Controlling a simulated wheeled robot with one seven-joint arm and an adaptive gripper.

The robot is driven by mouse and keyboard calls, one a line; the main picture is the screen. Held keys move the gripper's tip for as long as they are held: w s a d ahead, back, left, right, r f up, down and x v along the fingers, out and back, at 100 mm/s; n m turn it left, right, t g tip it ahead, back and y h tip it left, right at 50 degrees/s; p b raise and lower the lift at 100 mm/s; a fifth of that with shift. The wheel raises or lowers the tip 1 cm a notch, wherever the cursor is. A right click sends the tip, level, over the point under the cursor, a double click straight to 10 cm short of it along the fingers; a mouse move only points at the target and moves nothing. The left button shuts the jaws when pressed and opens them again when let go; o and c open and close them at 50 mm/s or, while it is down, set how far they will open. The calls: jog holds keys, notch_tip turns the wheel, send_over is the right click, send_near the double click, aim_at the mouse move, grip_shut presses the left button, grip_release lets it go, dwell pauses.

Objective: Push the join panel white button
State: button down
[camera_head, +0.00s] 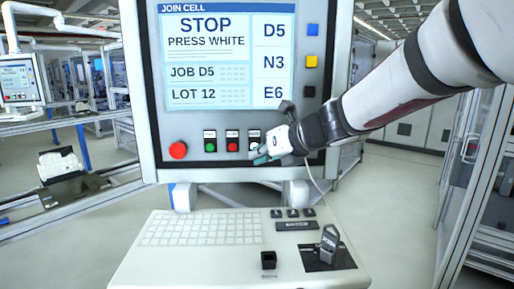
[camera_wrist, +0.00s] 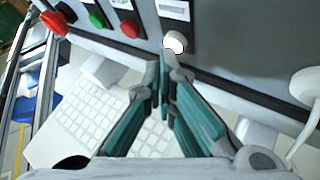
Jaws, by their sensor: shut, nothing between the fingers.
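The join panel (camera_head: 330,20) has a screen (camera_head: 215,60) reading "JOIN CELL", "STOP PRESS WHITE", "JOB D5" and "LOT 12". The round white button (camera_wrist: 175,42) shows whole in the wrist view, right of the red one. In the head view my gripper partly covers that spot. My gripper (camera_head: 260,158) is at the panel's lower edge, its teal fingers shut and empty. In the wrist view its fingertips (camera_wrist: 163,62) are just below and left of the white button. I cannot tell whether they touch the panel.
A green button (camera_head: 210,147), a red button (camera_head: 232,147) and a large red mushroom button (camera_head: 178,150) sit left of the white one. Blue, yellow and black squares line the panel's right side. A keyboard console (camera_head: 200,228) juts out below.

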jog(key=shift+w, duration=0.45)
dwell(0.6)
jog(key=shift+s, duration=0.85)
jog(key=s+p, duration=0.1)
jog(key=s, duration=0.4)
jog(key=shift+d, duration=0.2)
dwell(0.3)
dwell(0.5)
